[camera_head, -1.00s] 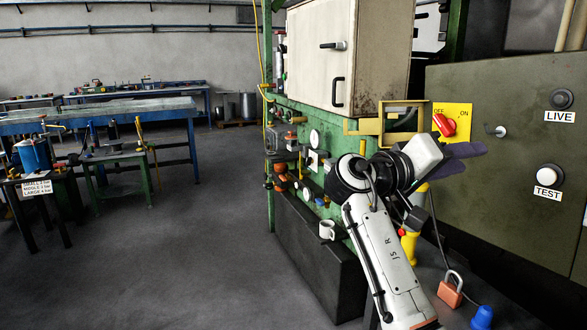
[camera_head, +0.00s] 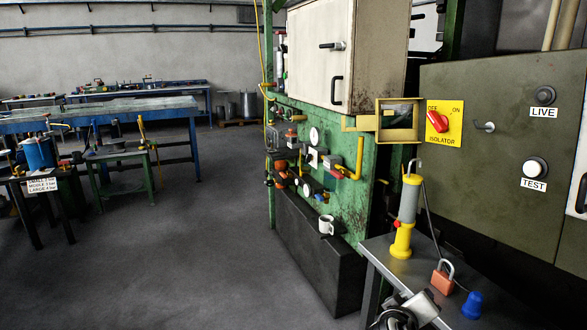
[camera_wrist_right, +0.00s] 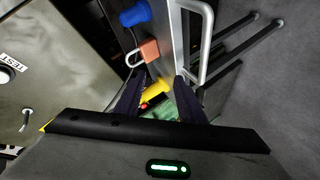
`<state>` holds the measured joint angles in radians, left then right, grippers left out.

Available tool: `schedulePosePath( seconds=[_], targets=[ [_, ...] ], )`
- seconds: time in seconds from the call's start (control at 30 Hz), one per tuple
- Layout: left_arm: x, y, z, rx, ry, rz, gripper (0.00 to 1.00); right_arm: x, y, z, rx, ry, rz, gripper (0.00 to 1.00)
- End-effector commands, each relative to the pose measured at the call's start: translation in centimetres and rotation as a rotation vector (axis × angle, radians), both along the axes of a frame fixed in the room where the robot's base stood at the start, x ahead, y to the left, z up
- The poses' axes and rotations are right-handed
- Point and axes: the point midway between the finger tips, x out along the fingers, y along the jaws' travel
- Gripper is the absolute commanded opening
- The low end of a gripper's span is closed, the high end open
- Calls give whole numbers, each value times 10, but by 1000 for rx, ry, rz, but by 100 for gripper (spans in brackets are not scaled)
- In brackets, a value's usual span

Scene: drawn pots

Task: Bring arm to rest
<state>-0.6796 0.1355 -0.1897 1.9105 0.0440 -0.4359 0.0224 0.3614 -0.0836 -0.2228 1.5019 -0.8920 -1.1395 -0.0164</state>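My right arm (camera_head: 405,310) shows only as a white and black piece at the bottom edge of the head view, by the front of the grey side table. Behind the fingers, farther off, are the yellow-ended tester and the red padlock. My left arm and gripper are in no view.
The side table (camera_head: 392,258) carries a yellow and grey tester (camera_head: 407,215), a red padlock (camera_head: 443,278) and a blue cap (camera_head: 472,305). Behind stands the cabinet with a red isolator switch (camera_head: 437,121). Open floor (camera_head: 190,250) lies left.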

Motion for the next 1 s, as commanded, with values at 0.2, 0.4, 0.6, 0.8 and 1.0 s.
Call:
schedulePosePath(
  seconds=[0.2, 0.4, 0.6, 0.8, 1.0],
  targets=[
    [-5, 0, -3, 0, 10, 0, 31, -87, 33, -136, 254, 104, 171, 36],
    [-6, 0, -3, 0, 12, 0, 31, -203, 70, -214, 557, 156, 260, 36],
    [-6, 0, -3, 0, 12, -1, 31, -298, 95, -233, 809, 160, 259, 36],
    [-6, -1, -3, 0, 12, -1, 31, -334, 103, -232, 915, 149, 240, 36],
    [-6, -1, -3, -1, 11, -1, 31, -336, 104, -231, 924, 146, 237, 36]
  ],
)
